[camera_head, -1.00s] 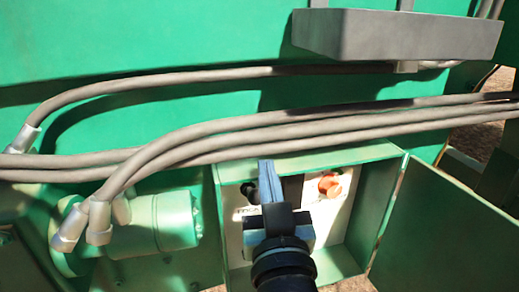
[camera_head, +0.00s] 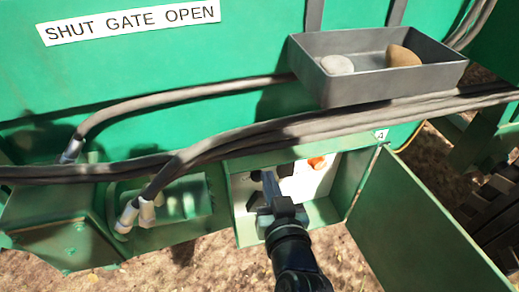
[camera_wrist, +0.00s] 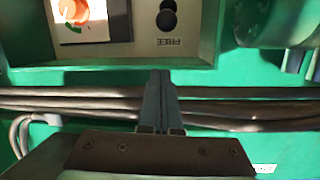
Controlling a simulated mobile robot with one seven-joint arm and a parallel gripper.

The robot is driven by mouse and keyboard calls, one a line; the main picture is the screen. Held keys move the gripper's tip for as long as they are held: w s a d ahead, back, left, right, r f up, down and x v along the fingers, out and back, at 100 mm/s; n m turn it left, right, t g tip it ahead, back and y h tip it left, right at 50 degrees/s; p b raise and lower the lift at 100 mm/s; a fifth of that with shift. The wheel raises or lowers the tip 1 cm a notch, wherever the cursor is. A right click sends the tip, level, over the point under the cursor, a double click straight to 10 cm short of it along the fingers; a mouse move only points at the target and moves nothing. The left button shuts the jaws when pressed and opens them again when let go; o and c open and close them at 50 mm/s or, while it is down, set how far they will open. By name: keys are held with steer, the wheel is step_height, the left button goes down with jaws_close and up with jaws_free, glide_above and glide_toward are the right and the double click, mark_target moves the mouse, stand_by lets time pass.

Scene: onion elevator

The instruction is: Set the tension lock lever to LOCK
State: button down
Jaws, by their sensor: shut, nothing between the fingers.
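The tension lock lever shows in the wrist view as a black round knob (camera_wrist: 167,18) on a pale panel. A label reading FREE (camera_wrist: 171,42), upside down in this view, sits close beside the knob. I see no LOCK label. My gripper (camera_head: 268,174) is at the open front of the green control box (camera_head: 329,211), its fingers shut and empty. In the wrist view my fingertips (camera_wrist: 161,73) are near the box edge, with no visible contact with the lever. In the head view my gripper hides part of the panel and lever.
An orange-red knob (camera_head: 317,163) is on the same panel. The box door (camera_head: 425,215) stands open at the right. Grey hoses (camera_head: 330,118) cross just above the box. A grey tray (camera_head: 395,92) with two lumps juts out higher up.

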mark_target(259, 172)
steer(key=shift+s+f+g+p, duration=0.5)
steer(key=shift+s+f+p, duration=0.35)
steer(key=shift+p, duration=0.3)
steer(key=b+x, duration=0.1)
steer(key=x, duration=0.9)
steer(key=shift+f+b, duration=0.1)
steer(key=shift+b, duration=0.2)
steer(key=shift+s+f+b, duration=0.1)
steer(key=shift+s+b, duration=0.05)
steer(key=shift+b, duration=0.65)
